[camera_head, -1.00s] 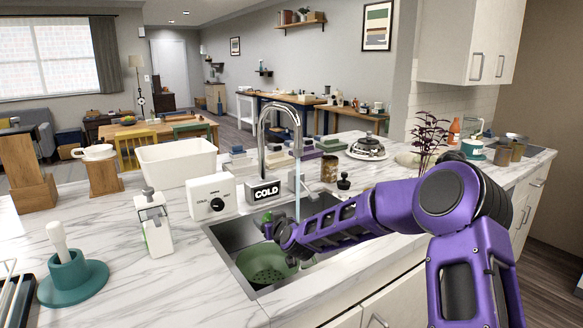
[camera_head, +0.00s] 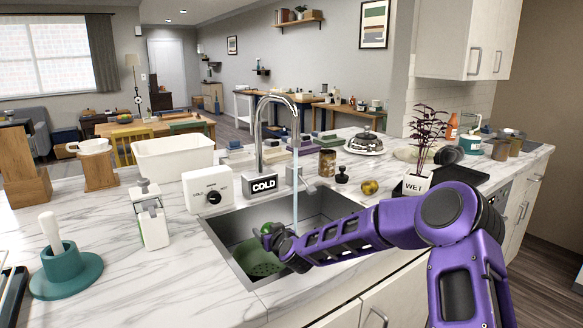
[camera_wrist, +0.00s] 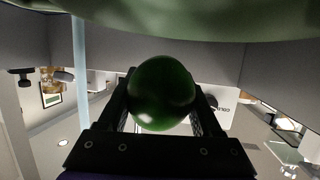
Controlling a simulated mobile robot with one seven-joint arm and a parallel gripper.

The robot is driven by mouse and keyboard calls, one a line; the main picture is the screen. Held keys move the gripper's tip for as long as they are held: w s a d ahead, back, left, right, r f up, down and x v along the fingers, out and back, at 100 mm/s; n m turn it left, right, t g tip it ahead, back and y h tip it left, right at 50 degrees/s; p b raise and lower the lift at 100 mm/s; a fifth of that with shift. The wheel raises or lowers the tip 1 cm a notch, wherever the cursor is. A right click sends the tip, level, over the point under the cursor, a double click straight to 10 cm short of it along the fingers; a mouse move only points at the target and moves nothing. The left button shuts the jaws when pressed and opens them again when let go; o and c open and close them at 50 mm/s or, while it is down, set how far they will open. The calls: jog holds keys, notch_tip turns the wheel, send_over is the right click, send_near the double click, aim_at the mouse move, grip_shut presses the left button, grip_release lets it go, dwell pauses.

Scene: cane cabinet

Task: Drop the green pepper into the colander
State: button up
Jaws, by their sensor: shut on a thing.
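The green pepper (camera_wrist: 163,92) is rounded, dark and glossy. It sits between the two black fingers of my gripper (camera_wrist: 163,84) in the wrist view, and the gripper is shut on it. In the head view, the pepper (camera_head: 265,229) shows as a small green patch at the tip of my gripper (camera_head: 270,233), over the sink. The green colander (camera_head: 257,262) stands in the sink below the gripper, partly hidden by my arm. A green surface, apparently the colander (camera_wrist: 200,18), fills the top of the wrist view, close to the pepper.
Water (camera_head: 295,180) runs from the tall faucet (camera_head: 259,140) into the sink (camera_head: 222,222), just right of the gripper. A COLD sign (camera_head: 263,185) and white box (camera_head: 207,188) stand behind the sink. A WET pot (camera_head: 415,185) stands at right.

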jog(key=o, duration=1.5)
jog(key=shift+o, duration=0.2)
jog(key=shift+r, duration=0.1)
notch_tip(320, 180, up, 10)
jog(key=p, duration=0.1)
